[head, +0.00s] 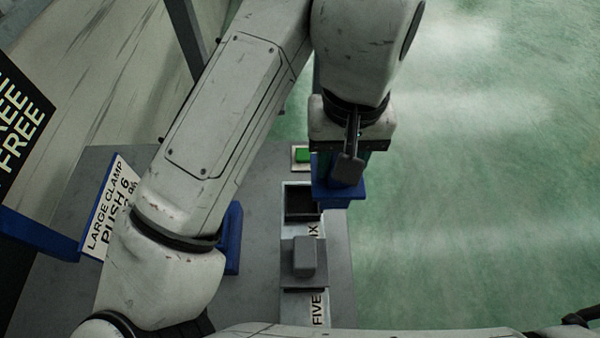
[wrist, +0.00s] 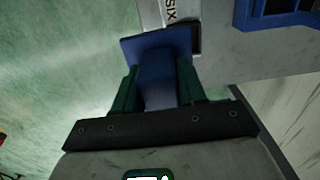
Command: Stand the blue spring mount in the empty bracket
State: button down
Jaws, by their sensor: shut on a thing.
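The blue spring mount (head: 338,194) hangs in my gripper (head: 350,160), which is shut on it. In the wrist view the mount (wrist: 158,65) shows between the two dark green fingers of my gripper (wrist: 157,88), its wide flat plate facing away from the palm. The empty bracket (head: 302,202) is a dark square recess in the pale strip by the word "SIX", partly covered by the mount's near side. In the head view the mount is just right of and beyond the bracket, over the strip's right edge. In the wrist view the mount hides most of the bracket (wrist: 196,38).
A grey mount (head: 304,257) stands in the nearer place by "FIVE". A green button (head: 304,155) lies beyond the empty bracket. A blue part (head: 233,240) stands left, partly behind my arm, near a "LARGE CLAMP" sign (head: 108,207). Open green floor (head: 470,200) is at right.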

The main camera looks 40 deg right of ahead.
jog(key=w+a+f, duration=0.2)
jog(key=w+f, duration=0.4)
jog(key=f, duration=0.3)
jog(key=shift+f, duration=0.3)
jog(key=shift+a, duration=0.1)
jog(key=shift+f, duration=0.1)
jog(key=c, duration=0.6)
grip_release()
jog(key=shift+c, duration=0.2)
notch_tip(320, 180, up, 12)
